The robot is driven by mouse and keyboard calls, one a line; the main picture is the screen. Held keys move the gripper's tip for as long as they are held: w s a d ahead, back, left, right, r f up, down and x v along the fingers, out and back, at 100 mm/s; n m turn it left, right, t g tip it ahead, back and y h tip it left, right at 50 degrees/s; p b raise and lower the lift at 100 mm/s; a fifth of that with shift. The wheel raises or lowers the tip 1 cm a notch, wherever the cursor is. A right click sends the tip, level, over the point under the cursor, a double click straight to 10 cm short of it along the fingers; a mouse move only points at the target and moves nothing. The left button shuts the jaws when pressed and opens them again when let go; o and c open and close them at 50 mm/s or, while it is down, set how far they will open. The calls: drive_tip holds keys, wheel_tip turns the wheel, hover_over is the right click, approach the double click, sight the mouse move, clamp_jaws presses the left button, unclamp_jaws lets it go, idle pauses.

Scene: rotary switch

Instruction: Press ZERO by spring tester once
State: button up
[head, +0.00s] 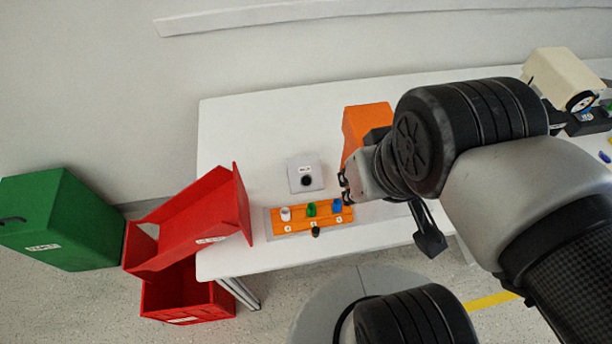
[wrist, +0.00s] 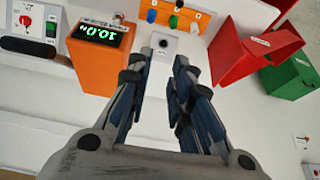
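A small pale box with a round black button (head: 306,181) stands on the white table; its label is too small to read. It also shows in the wrist view (wrist: 169,43), beyond my fingertips. The orange tester (head: 362,120) stands behind my gripper, partly hidden by my arm. In the wrist view the orange tester (wrist: 97,72) has a lit green display that seems to read 10.0 N. My gripper (head: 345,187) is right of the button box, apart from it. In the wrist view my gripper (wrist: 166,62) has its fingers apart, with nothing between them.
An orange tray (head: 290,226) with white, green and blue pieces lies in front of the button box, with a black knob (head: 316,232) near it. Red bins (head: 190,225) and a green bin (head: 55,220) stand left. A cream device (head: 562,80) is at the far right.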

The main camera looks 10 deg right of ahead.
clamp_jaws()
idle(1.2)
